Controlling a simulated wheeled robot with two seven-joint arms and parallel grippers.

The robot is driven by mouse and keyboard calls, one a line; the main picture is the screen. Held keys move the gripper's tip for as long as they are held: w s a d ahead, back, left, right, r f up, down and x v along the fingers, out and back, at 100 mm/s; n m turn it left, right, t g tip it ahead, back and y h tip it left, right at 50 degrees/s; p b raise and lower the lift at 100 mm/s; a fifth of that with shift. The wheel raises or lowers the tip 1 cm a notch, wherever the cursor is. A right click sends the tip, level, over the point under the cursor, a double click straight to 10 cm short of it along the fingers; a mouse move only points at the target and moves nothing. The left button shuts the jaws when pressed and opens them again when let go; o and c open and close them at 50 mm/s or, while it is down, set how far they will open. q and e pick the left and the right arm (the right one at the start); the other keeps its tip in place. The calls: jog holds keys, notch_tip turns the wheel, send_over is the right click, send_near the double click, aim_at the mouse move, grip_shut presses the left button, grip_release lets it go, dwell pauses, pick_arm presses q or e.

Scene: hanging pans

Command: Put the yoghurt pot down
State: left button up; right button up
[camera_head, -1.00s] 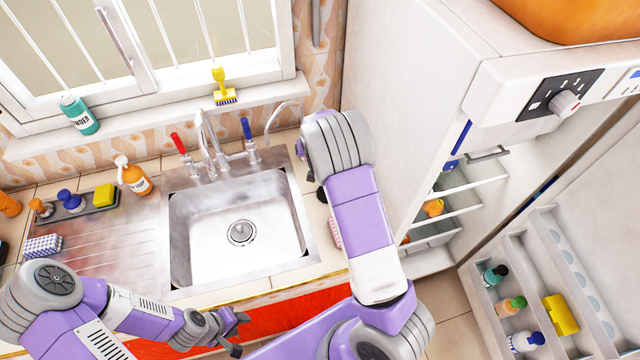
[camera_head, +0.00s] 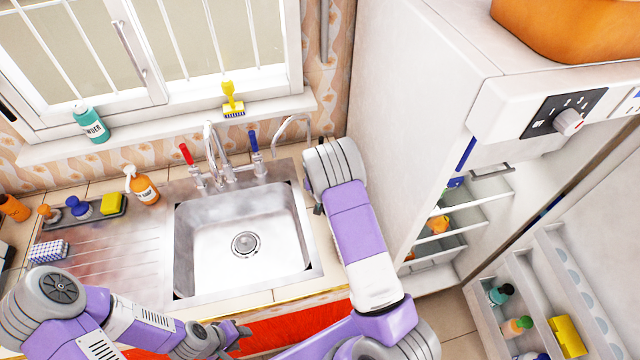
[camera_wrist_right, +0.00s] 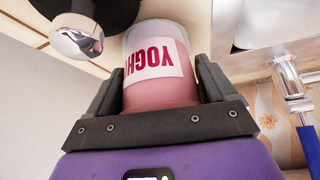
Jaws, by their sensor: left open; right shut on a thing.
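The yoghurt pot (camera_wrist_right: 160,65) is a pink tub with a clear upper part and a white label in red letters. In the right wrist view it sits between the two dark fingers of my right gripper (camera_wrist_right: 160,95), which is shut on it. The label reads upside down there. I cannot tell whether the pot touches the worktop. In the head view my right arm hides the pot and most of that gripper, right of the sink. My left gripper (camera_head: 238,338) is open and empty in front of the red cupboard front below the sink.
The metal sink (camera_head: 246,245) is empty. Taps with a red handle (camera_head: 186,153) and a blue handle (camera_head: 252,140) stand behind it. A strip of tiled worktop (camera_head: 322,240) lies between sink and open fridge (camera_head: 410,120). A chrome knob (camera_wrist_right: 77,38) on something black is near the pot.

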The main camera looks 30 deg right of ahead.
jog(key=o, duration=0.8)
jog(key=shift+f, duration=0.2)
jog(key=shift+o, duration=1.4)
jog(key=shift+r, duration=0.1)
